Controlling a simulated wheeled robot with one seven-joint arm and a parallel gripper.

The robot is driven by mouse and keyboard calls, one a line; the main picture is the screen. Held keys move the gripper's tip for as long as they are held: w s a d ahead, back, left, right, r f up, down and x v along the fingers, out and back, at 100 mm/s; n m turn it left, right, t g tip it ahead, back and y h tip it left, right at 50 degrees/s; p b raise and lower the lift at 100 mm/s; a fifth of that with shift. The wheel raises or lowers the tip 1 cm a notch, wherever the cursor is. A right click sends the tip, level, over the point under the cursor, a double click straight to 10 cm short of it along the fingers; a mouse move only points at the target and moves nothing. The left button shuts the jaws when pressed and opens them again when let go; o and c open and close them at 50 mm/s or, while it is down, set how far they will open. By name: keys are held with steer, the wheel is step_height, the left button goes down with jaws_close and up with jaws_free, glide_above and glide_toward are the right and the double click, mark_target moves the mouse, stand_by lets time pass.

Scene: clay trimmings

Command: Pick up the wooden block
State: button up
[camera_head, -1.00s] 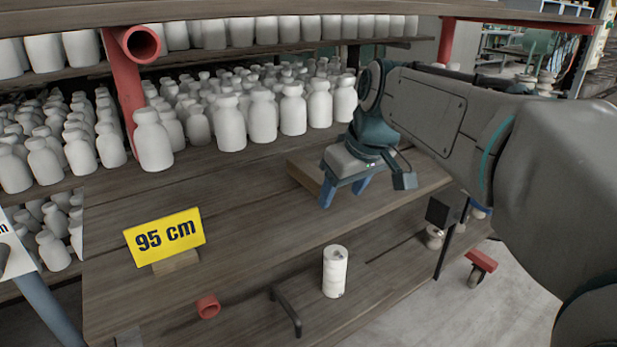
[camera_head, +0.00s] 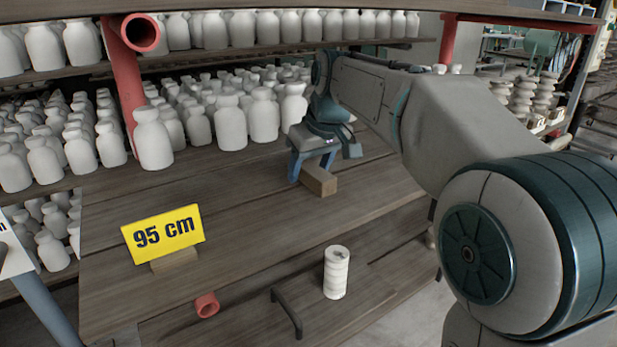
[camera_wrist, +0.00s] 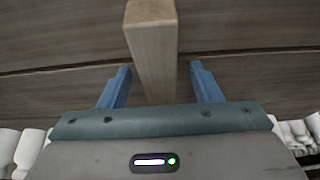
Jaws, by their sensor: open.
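The wooden block (camera_head: 318,180) is a light-brown oblong bar lying on the upper wooden shelf board, toward its back right. My gripper (camera_head: 311,172) is over the block, its blue fingers pointing down. In the wrist view the block (camera_wrist: 152,50) runs lengthwise between the two blue fingers of my gripper (camera_wrist: 160,85), with a gap on each side. The jaws are open and do not touch the block's sides. The block's far end is hidden behind my gripper in the head view.
White bottles (camera_head: 229,120) stand in rows close behind my gripper. A yellow 95 cm sign (camera_head: 163,233) stands at the front left. A white cylinder (camera_head: 337,272), a red tube (camera_head: 207,305) and a dark handle (camera_head: 287,312) are at the front. The board's middle is clear.

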steer(key=shift+f, duration=0.15)
steer(key=c, duration=1.2)
steer(key=shift+o, duration=0.2)
steer(key=shift+r, duration=0.2)
